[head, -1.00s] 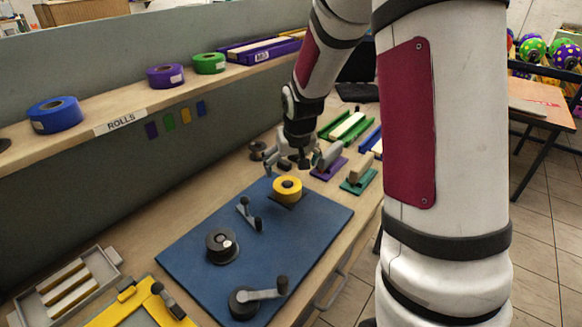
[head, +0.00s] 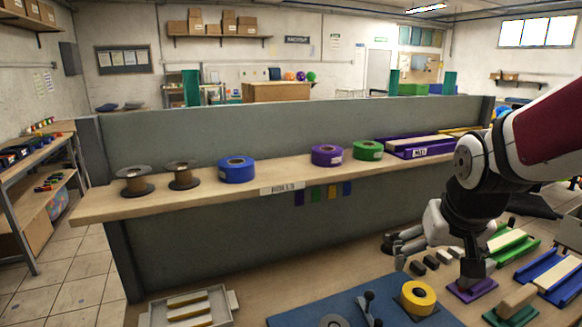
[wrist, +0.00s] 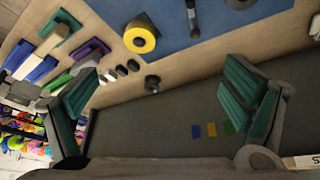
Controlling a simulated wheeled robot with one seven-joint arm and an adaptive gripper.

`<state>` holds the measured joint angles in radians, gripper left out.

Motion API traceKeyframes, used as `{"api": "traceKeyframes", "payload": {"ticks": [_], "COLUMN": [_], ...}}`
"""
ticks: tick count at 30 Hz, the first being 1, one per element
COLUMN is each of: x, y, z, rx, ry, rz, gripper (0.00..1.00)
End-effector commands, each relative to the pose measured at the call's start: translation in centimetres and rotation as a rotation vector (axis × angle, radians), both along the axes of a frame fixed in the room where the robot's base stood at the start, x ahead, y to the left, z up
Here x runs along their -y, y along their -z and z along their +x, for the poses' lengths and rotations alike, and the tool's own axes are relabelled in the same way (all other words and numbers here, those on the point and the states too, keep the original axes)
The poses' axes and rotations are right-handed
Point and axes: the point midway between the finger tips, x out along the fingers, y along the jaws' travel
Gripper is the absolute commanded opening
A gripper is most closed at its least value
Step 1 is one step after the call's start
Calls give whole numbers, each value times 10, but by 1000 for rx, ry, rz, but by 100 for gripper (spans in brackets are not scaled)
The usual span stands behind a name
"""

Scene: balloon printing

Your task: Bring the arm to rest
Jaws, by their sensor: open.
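My arm comes in from the right of the head view, with my gripper (head: 432,246) low over the back right part of the workbench. In the wrist view my gripper (wrist: 165,108) has its green-padded fingers wide apart, with nothing between them. It is open and empty. A yellow roll (head: 418,297) sits on the blue mat (head: 335,305); the roll also shows at the top of the wrist view (wrist: 140,38), apart from the fingers. In the head view my arm partly hides the tools behind it.
The shelf (head: 225,196) above the bench holds a blue roll (head: 237,169), a purple roll (head: 327,155), a green roll (head: 368,150) and brown spools. A purple-based tool (head: 470,290) stands near my gripper. A grey tray (head: 190,308) lies at the front left.

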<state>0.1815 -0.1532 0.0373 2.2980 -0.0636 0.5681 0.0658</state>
Motion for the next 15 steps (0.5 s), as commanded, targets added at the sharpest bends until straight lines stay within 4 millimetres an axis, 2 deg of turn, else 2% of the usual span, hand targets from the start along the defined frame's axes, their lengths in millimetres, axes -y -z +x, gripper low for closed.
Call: {"api": "traceKeyframes", "payload": {"ticks": [1,6,12,15], "x": [-9,-32,-52,-58], "y": [-12,-38,-52,-53], "z": [-15,-68,-126,-147], "rx": [12,25,41,43], "ry": [-17,-67,-127,-149], "rz": [-2,2,13,19], "gripper": [94,94,94,94]}}
